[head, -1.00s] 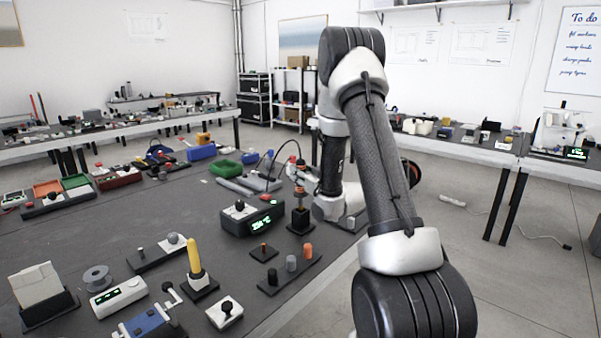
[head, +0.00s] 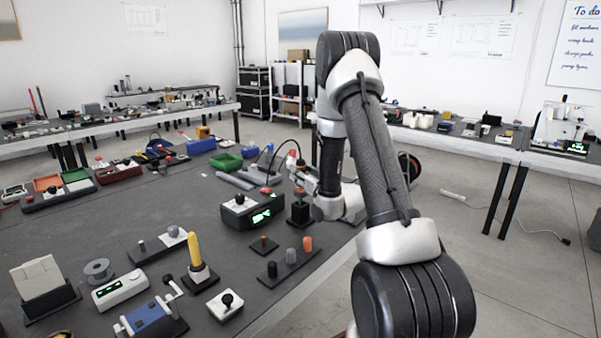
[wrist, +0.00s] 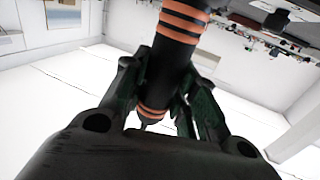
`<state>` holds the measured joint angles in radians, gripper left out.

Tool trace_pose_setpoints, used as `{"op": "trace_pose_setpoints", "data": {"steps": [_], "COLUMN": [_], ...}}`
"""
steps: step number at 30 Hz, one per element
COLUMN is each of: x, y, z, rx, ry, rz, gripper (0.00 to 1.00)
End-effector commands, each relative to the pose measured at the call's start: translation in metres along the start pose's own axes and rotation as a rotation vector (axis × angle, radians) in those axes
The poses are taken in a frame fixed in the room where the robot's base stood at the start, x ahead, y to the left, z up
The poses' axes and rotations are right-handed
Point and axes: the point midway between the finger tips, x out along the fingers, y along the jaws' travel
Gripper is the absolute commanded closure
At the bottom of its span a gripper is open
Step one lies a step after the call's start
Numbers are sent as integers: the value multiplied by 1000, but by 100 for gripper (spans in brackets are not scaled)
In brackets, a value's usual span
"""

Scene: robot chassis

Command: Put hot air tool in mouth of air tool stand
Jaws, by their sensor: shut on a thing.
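The hot air tool (wrist: 171,62) is a black cylinder with orange rings. It fills the middle of the wrist view, between the two dark fingers of my gripper (wrist: 166,100), which is shut on it. In the head view, my gripper (head: 304,180) is at the right edge of the bench and the tool (head: 299,189) shows small and roughly upright. The air tool stand (head: 300,214) is a black block on a dark base, directly below the tool in the picture. Whether the tool's lower end touches the stand's mouth is too small to tell.
A black station with a green display (head: 262,215) stands left of the stand, and a dark cable (head: 281,148) arcs up behind it. The bench edge is close on the right.

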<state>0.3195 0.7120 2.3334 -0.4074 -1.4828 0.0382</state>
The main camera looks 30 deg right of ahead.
Motion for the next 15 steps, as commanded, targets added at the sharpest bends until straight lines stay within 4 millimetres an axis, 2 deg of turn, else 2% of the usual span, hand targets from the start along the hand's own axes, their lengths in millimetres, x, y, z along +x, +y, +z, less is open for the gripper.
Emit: {"op": "trace_pose_setpoints", "data": {"steps": [15], "x": [0], "y": [0], "z": [13], "rx": [-1], "ry": [0], "rz": [0], "gripper": [93]}}
